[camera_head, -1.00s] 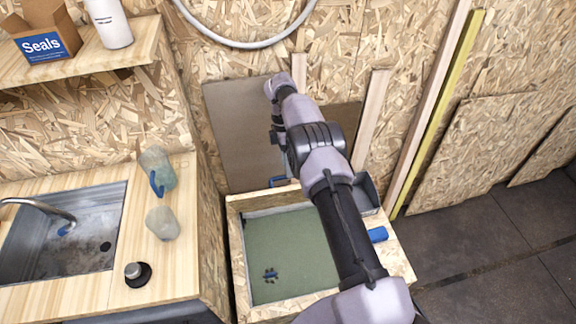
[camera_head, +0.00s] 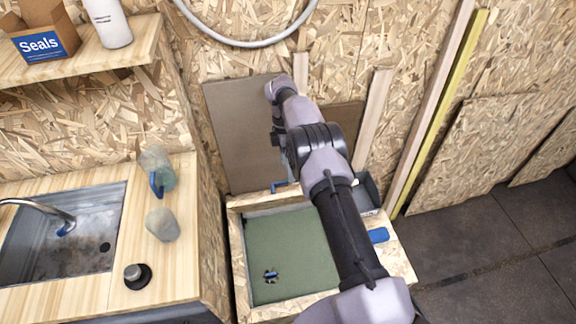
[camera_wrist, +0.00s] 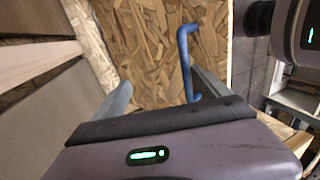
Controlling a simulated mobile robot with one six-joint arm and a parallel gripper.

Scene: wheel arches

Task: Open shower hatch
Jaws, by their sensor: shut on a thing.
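The open-topped wood-chip box (camera_head: 238,262) has a green floor (camera_head: 290,245) and stands against the back wall. A blue handle (camera_head: 282,187) shows at its back edge, just left of my arm. In the wrist view the bent blue handle (camera_wrist: 186,60) stands out from a wood-chip surface (camera_wrist: 150,45) and runs down to my right finger. My gripper (camera_wrist: 160,92) is shut on the handle; the exact contact is hard to see. In the head view my arm hides the fingers. A plain brown panel (camera_head: 232,130) stands upright behind the box; I cannot tell whether it is joined to it.
Wooden battens (camera_head: 372,120) stand behind the box. The dark floor (camera_head: 480,250) at right is clear.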

